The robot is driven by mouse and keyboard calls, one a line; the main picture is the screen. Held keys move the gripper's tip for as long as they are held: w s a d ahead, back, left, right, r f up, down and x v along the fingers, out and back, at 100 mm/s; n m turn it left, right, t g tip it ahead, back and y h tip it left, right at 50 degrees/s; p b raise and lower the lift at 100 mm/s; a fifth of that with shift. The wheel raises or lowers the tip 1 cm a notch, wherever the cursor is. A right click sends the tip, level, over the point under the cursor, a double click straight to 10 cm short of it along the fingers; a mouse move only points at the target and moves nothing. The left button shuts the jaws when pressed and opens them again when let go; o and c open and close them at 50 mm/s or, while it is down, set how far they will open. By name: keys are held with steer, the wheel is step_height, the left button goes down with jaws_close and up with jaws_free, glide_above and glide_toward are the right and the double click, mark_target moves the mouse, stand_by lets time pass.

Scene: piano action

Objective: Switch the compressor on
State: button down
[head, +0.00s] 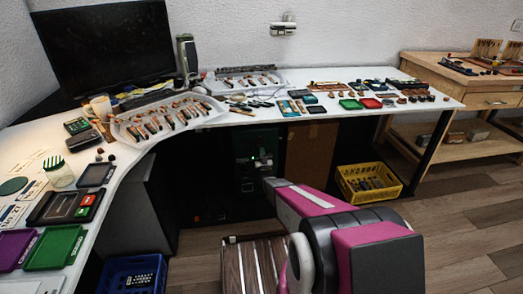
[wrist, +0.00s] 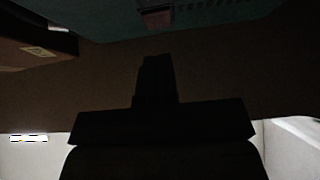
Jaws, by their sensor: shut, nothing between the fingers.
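The compressor seems to be the dark green unit (head: 262,143) in the shadow under the desk, with a small lit green spot on its front. In the wrist view a dark green surface with slots (wrist: 215,13) shows along the top edge, with a dull red block (wrist: 157,18) on it that may be its switch. My gripper (wrist: 157,58) is a dark silhouette with its fingers shut and empty, pointing toward the red block and below it in the picture. A gap shows between them; I cannot tell its depth. In the head view my arm reaches under the desk; the fingertips are lost in shadow.
The white curved desk (head: 225,119) overhangs the unit. A brown panel (head: 308,150) stands right of it, and a yellow crate (head: 368,183) is on the floor farther right. A blue crate (head: 130,275) is at lower left. Wooden floor at right is open.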

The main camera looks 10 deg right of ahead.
steer(key=s+f, duration=0.5)
steer(key=f, duration=0.2)
steer(key=shift+s+f, duration=0.2)
steer(key=shift+f, duration=0.05)
step_height(320, 180, up, 5)
steer(key=w+g, duration=0.2)
steer(key=g, duration=0.4)
steer(key=s+r+g, duration=0.4)
steer(key=s+g, duration=0.2)
steer(key=s, duration=0.4)
steer(key=s+r+g, duration=0.4)
steer(key=s+g, duration=0.3)
steer(key=s, duration=0.4)
steer(key=s+r+g, duration=0.4)
steer(key=s+g, duration=0.2)
steer(key=s, duration=0.5)
steer(key=shift+r, duration=0.35)
steer(key=shift+s, duration=0.1)
